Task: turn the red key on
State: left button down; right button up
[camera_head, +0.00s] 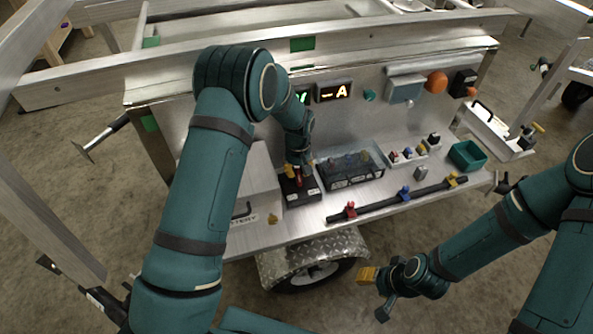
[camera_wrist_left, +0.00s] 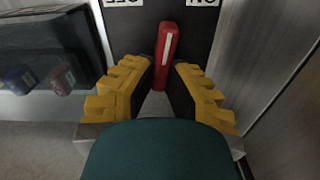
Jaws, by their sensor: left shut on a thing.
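The red key (camera_wrist_left: 167,55) stands on a black switch box (camera_head: 301,190) on the trailer's deck. In the left wrist view the box's face (camera_wrist_left: 140,28) has two white labels, upside down: OFF at the left and ON at the right. The key's red handle, with a pale stripe, points up between them, leaning slightly right. My left gripper (camera_wrist_left: 165,88) has its yellow fingers either side of the key and is shut on it; the contact is partly hidden. In the head view the gripper (camera_head: 298,168) is over the box. My right gripper (camera_head: 375,287) hangs low, away from the deck.
A clear-lidded black battery box (camera_head: 350,170) stands right of the switch box. A black bar (camera_head: 385,203) with coloured clips lies along the front. A green bin (camera_head: 467,155) is at the right end. A lit display (camera_head: 333,91) is on the back panel.

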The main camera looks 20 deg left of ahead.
pick_arm(q)
jog(key=m, duration=0.3)
jog(key=shift+d+f+m, duration=0.1)
jog(key=shift+d+m, duration=0.15)
jog(key=shift+m, duration=0.15)
jog(key=shift+d+m, duration=0.25)
jog(key=shift+m, duration=1.45)
jog(key=c, duration=1)
grip_release()
notch_tip(320, 180, up, 12)
jog(key=shift+r, duration=0.1)
